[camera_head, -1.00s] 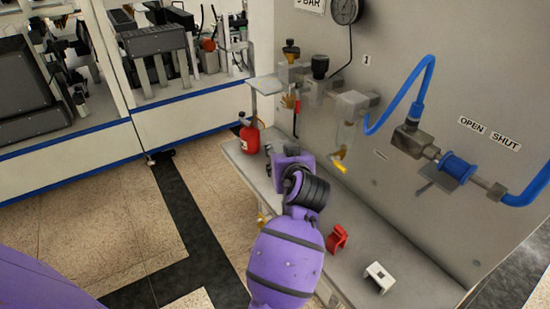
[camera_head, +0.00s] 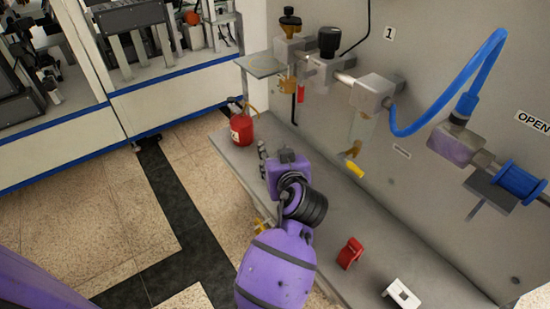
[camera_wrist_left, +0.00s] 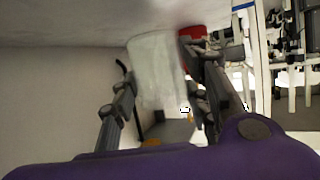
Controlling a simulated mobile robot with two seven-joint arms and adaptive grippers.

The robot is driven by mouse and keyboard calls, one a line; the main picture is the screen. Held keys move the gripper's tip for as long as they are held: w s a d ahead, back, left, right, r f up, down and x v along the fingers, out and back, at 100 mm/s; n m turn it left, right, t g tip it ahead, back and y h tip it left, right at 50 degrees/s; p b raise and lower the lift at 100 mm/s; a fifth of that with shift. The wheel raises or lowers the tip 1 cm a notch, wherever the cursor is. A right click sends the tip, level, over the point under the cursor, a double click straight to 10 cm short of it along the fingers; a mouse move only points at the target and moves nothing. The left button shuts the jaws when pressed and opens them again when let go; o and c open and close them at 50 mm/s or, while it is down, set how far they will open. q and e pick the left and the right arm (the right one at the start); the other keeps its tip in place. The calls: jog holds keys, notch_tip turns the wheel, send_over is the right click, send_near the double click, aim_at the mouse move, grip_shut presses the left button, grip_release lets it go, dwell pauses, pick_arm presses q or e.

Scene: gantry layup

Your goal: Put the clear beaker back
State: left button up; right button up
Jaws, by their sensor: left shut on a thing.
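In the left wrist view the clear beaker (camera_wrist_left: 155,70) is a whitish, see-through cylinder between the two fingers of my left gripper (camera_wrist_left: 160,95). The gripper is shut on it. In the head view my left gripper (camera_head: 265,160) is over the bench, right of and nearer than the red bottle; the beaker cannot be made out there, being see-through and small. My right gripper is not in view.
The grey bench (camera_head: 320,225) carries the red bottle (camera_head: 241,130), a red clip (camera_head: 350,252) and a white block (camera_head: 402,294). A small square plate (camera_head: 262,64) juts out above the bottle. Valve fittings (camera_head: 372,92), a clear bowl (camera_head: 361,130) and a blue hose (camera_head: 480,75) project from the panel.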

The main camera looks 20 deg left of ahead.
pick_arm(q)
notch_tip(320, 180, down, 4)
jog(key=shift+a+r+b, duration=0.15)
jog(key=shift+r+b, duration=0.05)
jog(key=shift+b, duration=0.15)
jog(key=shift+a+r, duration=0.15)
jog(key=shift+r, duration=0.1)
jog(key=shift+c, duration=0.5)
jog(key=shift+r, duration=0.15)
jog(key=shift+s+d, duration=0.1)
jog(key=shift+d, duration=0.1)
jog(key=shift+f, duration=0.25)
jog(key=o, duration=1.3)
jog(key=shift+a, duration=0.1)
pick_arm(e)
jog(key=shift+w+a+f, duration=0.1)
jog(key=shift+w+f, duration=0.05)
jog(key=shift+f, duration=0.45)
pick_arm(q)
jog(key=shift+r, duration=0.1)
